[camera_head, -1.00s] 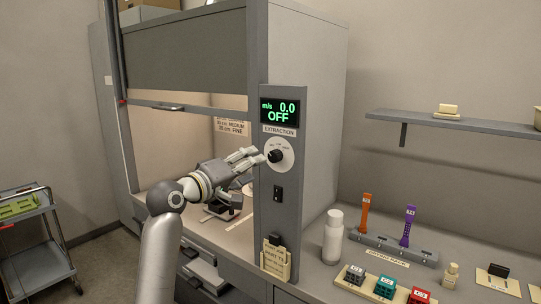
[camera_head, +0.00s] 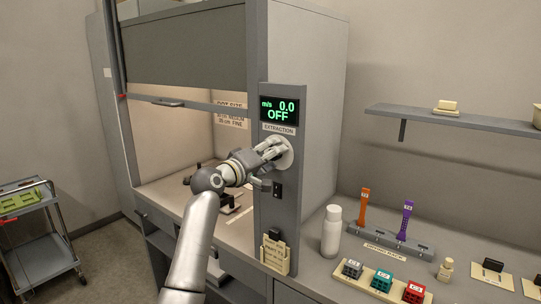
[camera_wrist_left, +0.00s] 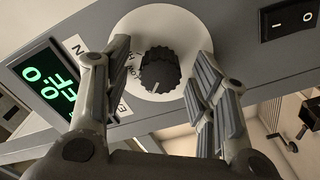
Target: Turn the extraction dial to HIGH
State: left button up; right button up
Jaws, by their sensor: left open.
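The extraction dial is a black ribbed knob (camera_wrist_left: 160,70) on a round white plate (camera_wrist_left: 185,28), set in a grey panel. In the head view the plate (camera_head: 287,160) is partly covered by my left gripper (camera_head: 277,149), which hides the knob. In the left wrist view my left gripper (camera_wrist_left: 150,92) is open, with one finger on either side of the knob and visible gaps to it. The display (camera_head: 279,111) above the dial reads "m/s 0.0 OFF". My right gripper is not in view.
A black rocker switch (camera_head: 277,190) sits below the dial on the panel. The fume hood sash (camera_head: 185,50) is raised at left. A white bottle (camera_head: 332,232), a rack (camera_head: 380,238) and a tray of coloured blocks (camera_head: 366,279) stand on the right bench.

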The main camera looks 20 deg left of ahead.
pick_arm(q)
jog(key=shift+c, duration=0.4)
jog(key=c, duration=0.9)
jog(key=shift+c, duration=0.2)
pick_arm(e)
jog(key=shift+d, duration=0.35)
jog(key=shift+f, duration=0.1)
pick_arm(q)
jog(key=m+b, duration=0.3)
jog(key=m, duration=1.4)
jog(key=shift+d+m, duration=0.15)
jog(key=shift+m, duration=0.25)
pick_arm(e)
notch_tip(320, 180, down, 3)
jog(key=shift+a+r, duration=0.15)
